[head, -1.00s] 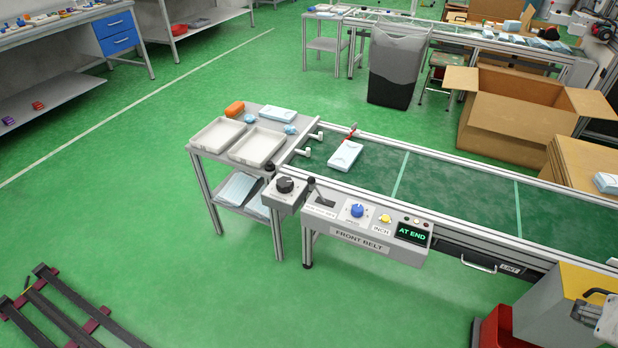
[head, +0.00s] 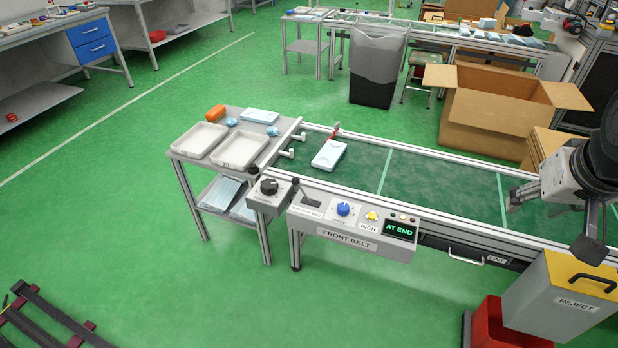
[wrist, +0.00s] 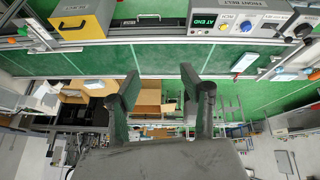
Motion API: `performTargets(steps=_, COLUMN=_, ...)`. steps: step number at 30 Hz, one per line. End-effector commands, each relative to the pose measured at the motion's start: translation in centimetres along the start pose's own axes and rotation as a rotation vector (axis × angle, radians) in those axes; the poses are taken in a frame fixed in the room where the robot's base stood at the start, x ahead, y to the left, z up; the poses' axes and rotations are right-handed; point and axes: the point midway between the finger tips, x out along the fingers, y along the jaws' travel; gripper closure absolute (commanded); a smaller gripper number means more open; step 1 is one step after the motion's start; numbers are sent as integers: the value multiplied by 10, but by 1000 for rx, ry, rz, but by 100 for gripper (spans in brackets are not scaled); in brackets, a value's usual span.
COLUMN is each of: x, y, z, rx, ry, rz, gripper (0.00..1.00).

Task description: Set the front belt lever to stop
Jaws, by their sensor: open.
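The front belt panel (head: 351,228) is a light grey box at the belt's near left end. Its lever (head: 296,182), a black ball on a stem, leans toward the left end of its dark slot; the small slot label is too small to read. The panel also shows at the top right of the wrist view (wrist: 240,22). The panel display (head: 399,230) reads AT END. My gripper (head: 550,222) is at the right edge of the head view, over the belt's right part and far from the lever. Its two fingers stand apart and empty in the wrist view (wrist: 160,78).
The panel also carries a blue knob (head: 343,209) and a yellow button (head: 371,216). A black dial (head: 269,187) sits left of the lever. A pale pack (head: 329,155) lies on the belt (head: 435,178). A grey reject bin (head: 560,300) stands below my gripper.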

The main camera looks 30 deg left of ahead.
Motion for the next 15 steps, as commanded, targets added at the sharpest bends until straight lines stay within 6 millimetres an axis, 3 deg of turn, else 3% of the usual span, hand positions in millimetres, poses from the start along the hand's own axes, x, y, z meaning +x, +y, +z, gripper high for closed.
performTargets(steps=6, x=24, y=-42, z=-61, rx=-133, ry=-47, rz=-23, gripper=58)
performTargets(steps=15, x=66, y=-117, z=-129, rx=-312, ry=-107, rz=-44, gripper=58)
